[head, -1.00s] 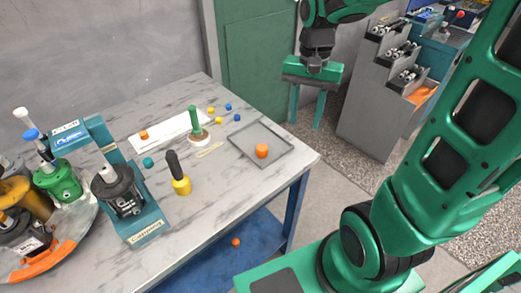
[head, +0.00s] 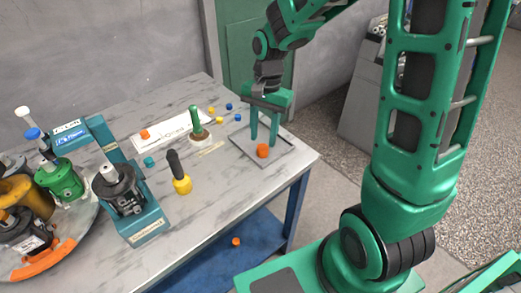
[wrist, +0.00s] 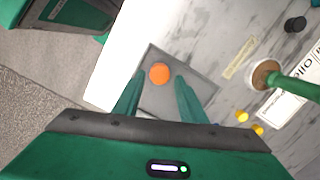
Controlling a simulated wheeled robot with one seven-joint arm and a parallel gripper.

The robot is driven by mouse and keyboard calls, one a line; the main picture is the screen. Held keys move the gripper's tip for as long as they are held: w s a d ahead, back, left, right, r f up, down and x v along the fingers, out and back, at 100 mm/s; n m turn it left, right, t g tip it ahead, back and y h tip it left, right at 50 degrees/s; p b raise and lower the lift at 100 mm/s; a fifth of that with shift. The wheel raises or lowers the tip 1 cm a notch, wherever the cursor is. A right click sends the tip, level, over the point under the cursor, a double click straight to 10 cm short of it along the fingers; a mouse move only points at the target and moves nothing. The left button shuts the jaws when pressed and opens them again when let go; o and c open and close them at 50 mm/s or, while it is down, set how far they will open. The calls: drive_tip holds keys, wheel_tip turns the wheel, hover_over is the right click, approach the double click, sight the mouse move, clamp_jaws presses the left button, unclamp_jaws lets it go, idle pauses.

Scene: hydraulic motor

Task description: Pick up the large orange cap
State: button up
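The large orange cap (head: 263,150) sits in a shallow grey tray (head: 247,152) near the right corner of the table. My gripper (head: 263,143) is above the tray with its two green fingers pointing down and spread apart, empty. In the wrist view the orange cap (wrist: 159,74) lies ahead of and roughly between the open fingertips (wrist: 157,82), with nothing between the fingers. Smaller orange caps lie elsewhere: one on the white sheet (head: 144,134) and one on the blue lower shelf (head: 236,241).
A green-handled tool on a round base (head: 199,138) stands left of the tray, with small yellow and blue caps (head: 219,120) nearby. A yellow-and-black screwdriver-like tool (head: 180,175), a teal press stand (head: 148,222) and a round carousel (head: 85,230) of motors are further left.

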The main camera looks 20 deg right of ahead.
sight(263, 146)
wheel_tip(263, 146, down, 4)
drive_tip(key=shift+f, duration=0.25)
drive_tip(key=c, duration=0.8)
drive_tip(key=shift+r, duration=0.1)
